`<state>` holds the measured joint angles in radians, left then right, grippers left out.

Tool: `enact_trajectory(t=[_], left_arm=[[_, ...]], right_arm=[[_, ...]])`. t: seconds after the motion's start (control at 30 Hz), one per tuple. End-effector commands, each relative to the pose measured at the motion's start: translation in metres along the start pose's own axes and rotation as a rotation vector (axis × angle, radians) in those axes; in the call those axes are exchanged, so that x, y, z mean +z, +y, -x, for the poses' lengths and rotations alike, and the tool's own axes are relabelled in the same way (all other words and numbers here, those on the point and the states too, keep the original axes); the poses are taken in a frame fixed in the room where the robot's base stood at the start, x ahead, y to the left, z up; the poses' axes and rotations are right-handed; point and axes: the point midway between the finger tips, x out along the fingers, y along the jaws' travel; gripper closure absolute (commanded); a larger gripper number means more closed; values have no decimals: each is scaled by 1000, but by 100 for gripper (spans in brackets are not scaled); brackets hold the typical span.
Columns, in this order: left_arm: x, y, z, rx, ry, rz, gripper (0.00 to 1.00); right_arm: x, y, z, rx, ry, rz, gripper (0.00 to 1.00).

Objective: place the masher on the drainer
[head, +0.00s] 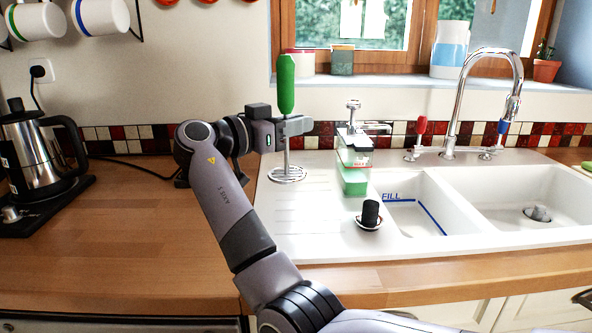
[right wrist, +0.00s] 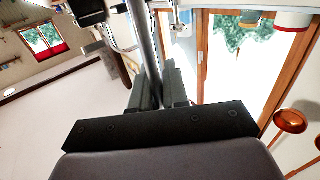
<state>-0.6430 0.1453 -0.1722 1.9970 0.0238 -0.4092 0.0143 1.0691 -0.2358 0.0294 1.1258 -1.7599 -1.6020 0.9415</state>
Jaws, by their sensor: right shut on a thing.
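The masher (head: 286,84) stands upright with its green handle up and its metal shaft down. Its round wire head is over the far left part of the white ribbed drainer (head: 312,215); I cannot tell whether it touches the surface. My right gripper (head: 285,129) is shut on the masher just below the handle. In the right wrist view the grey shaft (right wrist: 146,50) runs between the fingers of my right gripper (right wrist: 160,82). My left gripper is not in view.
A sponge holder with a green block (head: 353,182) and a black plug (head: 370,214) stand at the drainer's right, beside the sink bowls (head: 530,200). The tall tap (head: 490,60) rises behind. A kettle (head: 32,150) stands far left. The wooden counter (head: 120,235) between is clear.

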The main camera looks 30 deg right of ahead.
Motion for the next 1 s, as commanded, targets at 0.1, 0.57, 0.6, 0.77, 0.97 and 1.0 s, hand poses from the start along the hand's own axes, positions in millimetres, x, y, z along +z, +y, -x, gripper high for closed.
enact_trajectory(t=[0.1, 0.57, 0.6, 0.77, 0.97, 1.0], left_arm=[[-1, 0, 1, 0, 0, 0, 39], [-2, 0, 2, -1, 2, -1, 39], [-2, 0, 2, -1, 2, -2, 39], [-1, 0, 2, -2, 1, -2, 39], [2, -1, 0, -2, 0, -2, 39], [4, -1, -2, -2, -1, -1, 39]], right_arm=[[27, 0, 0, -2, 1, 3, 100], [82, 0, 0, -1, 1, 2, 100], [86, 0, 0, -1, 1, 1, 100], [89, 0, 0, -1, 1, -2, 100], [91, 0, 0, -1, 1, -2, 100], [93, 0, 0, -1, 1, -2, 100]])
